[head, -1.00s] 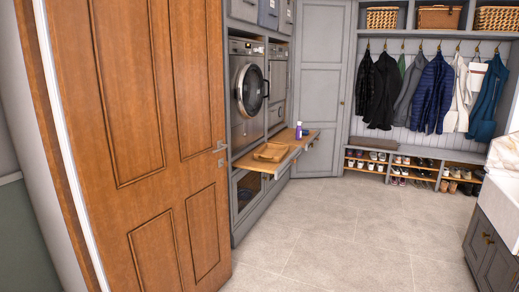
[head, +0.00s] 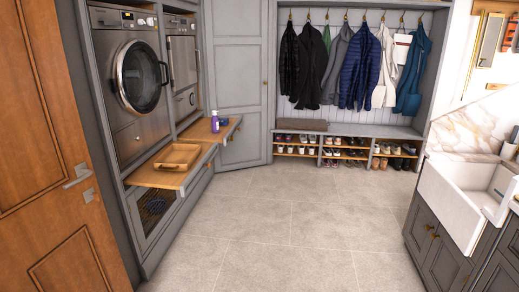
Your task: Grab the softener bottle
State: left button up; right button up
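The softener bottle (head: 215,122) is small and purple with a pale cap. It stands upright on the far pull-out wooden shelf (head: 197,131), below the second machine at the left. Neither of my grippers shows in the head view, and nothing is seen touching the bottle.
A wooden tray (head: 177,156) lies on the nearer pull-out shelf (head: 150,178), which juts into the room. An open wooden door (head: 50,150) stands at the left. A white sink (head: 462,205) is at the right. The tiled floor (head: 285,240) between is clear.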

aim_at(215, 125)
jog(key=i+z, duration=0.1)
jog(key=i, duration=2.2)
jog(key=i+u, duration=0.1)
jog(key=i, duration=0.6)
jog(key=i+l, duration=0.15)
jog(key=i, duration=0.5)
jog(key=i+l+u, duration=0.15)
jog(key=i, duration=0.55)
